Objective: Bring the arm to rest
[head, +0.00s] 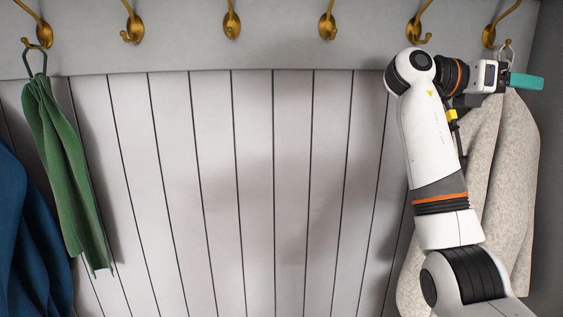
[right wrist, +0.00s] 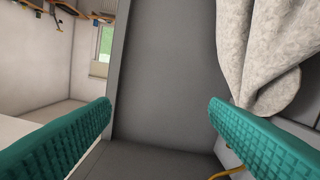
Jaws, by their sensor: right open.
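My right arm is raised and bent in the head view, in front of the right part of the hook rail. Its gripper (head: 526,81) is near the far right hook (head: 489,36), with the teal fingers pointing right. In the right wrist view the two teal fingers (right wrist: 160,108) are wide apart, with nothing between them but a grey panel behind. A cream fleece coat (head: 515,150) hangs below the far right hook, partly hidden by my arm. In the right wrist view its cloth (right wrist: 262,50) is beside and beyond the right finger. My left gripper is not in view.
A grey rail (head: 180,45) carries several brass hooks (head: 232,24). A green scarf (head: 65,165) and a blue garment (head: 25,240) hang at the left. The white boarded wall (head: 255,190) between is clear. A grey side panel (right wrist: 165,65) stands close to the right gripper.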

